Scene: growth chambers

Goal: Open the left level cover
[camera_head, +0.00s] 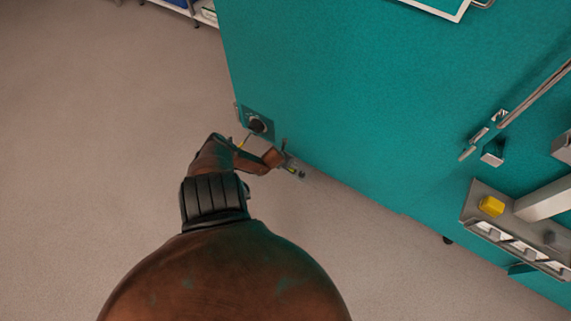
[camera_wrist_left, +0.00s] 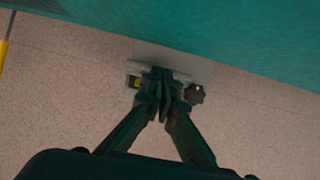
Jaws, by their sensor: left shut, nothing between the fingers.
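In the head view, a small pale plate (camera_head: 293,167) sits at the lower edge of the teal chamber front. It carries a yellow-green level vial and a small dark knob. The wrist view shows the plate (camera_wrist_left: 198,77), with the vial (camera_wrist_left: 134,82) left of my fingers and the knob (camera_wrist_left: 194,94) to their right. My left gripper (camera_head: 275,157) is at the plate; its fingers (camera_wrist_left: 163,82) are together and empty, hiding the plate's middle. I cannot tell whether the fingers touch it, or which part is the cover. My right gripper is out of view.
A grey panel with a yellow button (camera_head: 491,206) and a long metal handle (camera_head: 537,93) are at right. The floor (camera_head: 90,150) at left is clear.

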